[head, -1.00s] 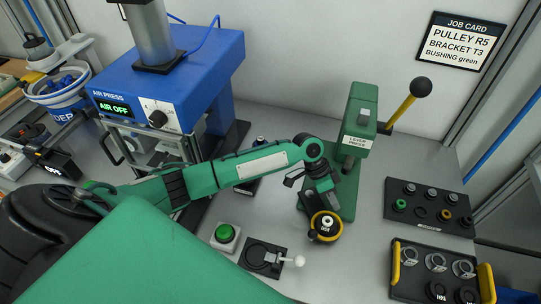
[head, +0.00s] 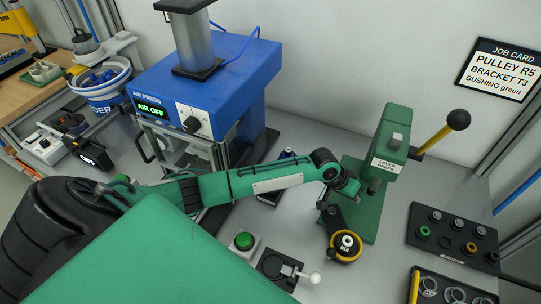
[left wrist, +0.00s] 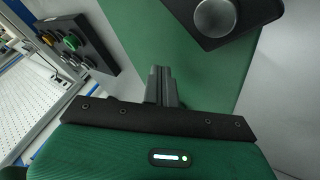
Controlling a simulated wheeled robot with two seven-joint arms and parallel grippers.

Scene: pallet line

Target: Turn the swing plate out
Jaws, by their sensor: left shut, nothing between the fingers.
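The swing plate (head: 335,222) is a dark arm at the lever press (head: 392,140). Its yellow-ringed end (head: 345,247) holds a small dark part with a pale centre and sticks out toward the front, clear of the press head. My left gripper (head: 350,196) is at the press base, just behind the plate; the wrist partly hides the spot. In the left wrist view its fingers (left wrist: 163,85) are shut and empty over the green base (left wrist: 135,30). There a dark plate (left wrist: 262,12) with a round silver cap lies to the right of the fingertips, apart from them. My right gripper is out of view.
A bushing tray (head: 452,238) and a yellow-handled tray (head: 415,285) lie at right. A green button (head: 244,240) and a white-knobbed fixture (head: 278,268) sit in front. The blue air press (head: 225,90) stands left. The lever (head: 435,138) rises at right.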

